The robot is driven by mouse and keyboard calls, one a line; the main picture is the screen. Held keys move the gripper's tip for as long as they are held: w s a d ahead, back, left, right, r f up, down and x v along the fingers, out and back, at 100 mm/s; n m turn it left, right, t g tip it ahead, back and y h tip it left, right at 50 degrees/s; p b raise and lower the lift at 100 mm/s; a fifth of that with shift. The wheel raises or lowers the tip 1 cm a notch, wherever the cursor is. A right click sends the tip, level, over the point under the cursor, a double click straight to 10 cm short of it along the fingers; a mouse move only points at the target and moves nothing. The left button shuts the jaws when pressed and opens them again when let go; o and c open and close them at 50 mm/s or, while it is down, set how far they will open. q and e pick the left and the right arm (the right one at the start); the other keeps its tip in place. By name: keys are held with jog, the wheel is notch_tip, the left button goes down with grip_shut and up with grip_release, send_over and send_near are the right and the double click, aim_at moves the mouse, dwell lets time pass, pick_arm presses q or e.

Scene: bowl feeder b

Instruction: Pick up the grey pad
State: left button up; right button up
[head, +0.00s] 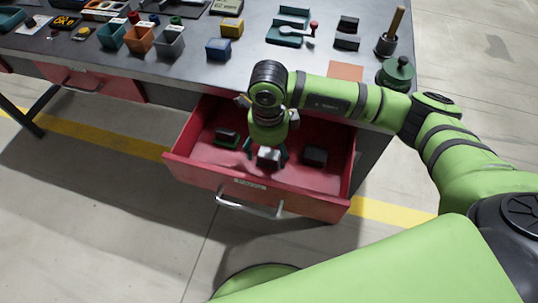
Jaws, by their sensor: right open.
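The grey pad (268,158) lies in the open red drawer (208,172), near the middle and towards the drawer's front. It looks like a small block with a light grey top. My right gripper (266,151) points down into the drawer right at the pad. Its fingers are open, one on each side of the pad as seen from here. Whether they touch it I cannot tell. The wrist hides part of the drawer's back. My left gripper is not in view.
A green-edged dark block (227,137) lies left in the drawer, a black block (315,156) right. The drawer front has a metal handle (249,206). On the bench above stand small bins (140,40), a blue box (219,48) and a green lidded pot (397,72).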

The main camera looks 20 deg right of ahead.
aim_at(268, 156)
notch_tip(268, 156, down, 3)
jog(key=shift+a+f, duration=0.1)
jog(key=shift+c, duration=1.3)
jog(key=c, duration=1)
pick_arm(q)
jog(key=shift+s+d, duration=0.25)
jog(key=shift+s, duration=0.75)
pick_arm(e)
notch_tip(268, 156, up, 9)
jog(key=shift+r, duration=0.15)
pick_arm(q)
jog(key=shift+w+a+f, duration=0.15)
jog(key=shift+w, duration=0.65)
pick_arm(e)
jog(key=shift+r, duration=0.45)
